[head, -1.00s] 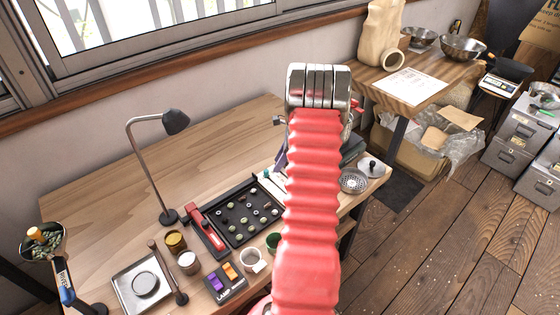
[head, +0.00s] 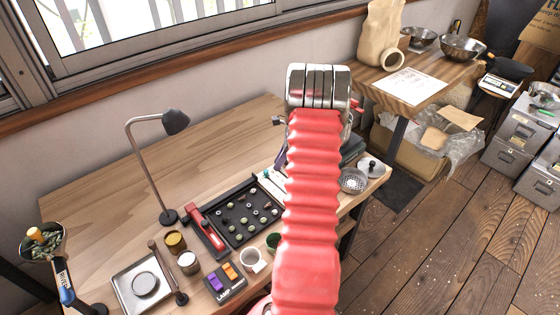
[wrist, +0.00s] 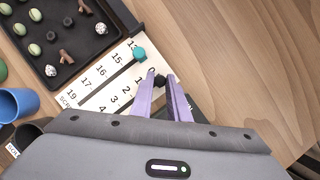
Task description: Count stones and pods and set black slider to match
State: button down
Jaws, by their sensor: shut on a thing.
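In the wrist view, my gripper (wrist: 161,76) has its two lavender fingers closed around a small black slider (wrist: 160,81) on a pale number board (wrist: 115,85). The slider is beside the low end of a row reading 1, 2, 3, 4. A teal slider (wrist: 139,54) sits by the other row, near 15. The black tray (wrist: 118,27) holds pale speckled lumps (wrist: 50,70), green oval pieces (wrist: 34,49), brown branched pieces (wrist: 66,57) and dark pieces. The tray (head: 207,206) also shows in the head view. My arm hides the gripper and most of the board there.
A blue cup (wrist: 17,104) and a dark cup stand near the board in the wrist view. In the head view, a desk lamp (head: 175,122), a lamp switch box (head: 226,283) and small jars surround the tray. The back of the wooden table (head: 220,140) is clear.

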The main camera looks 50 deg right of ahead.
jog(key=s, duration=0.2)
jog(key=s+a, duration=0.1)
jog(key=s, duration=0.2)
jog(key=s+a, duration=0.1)
jog(key=s, duration=0.2)
jog(key=shift+s, duration=0.15)
jog(key=c, duration=1.7)
grip_release()
jog(key=v, duration=1.3)
jog(key=shift+s+d+r, duration=0.1)
jog(key=shift+r, duration=0.25)
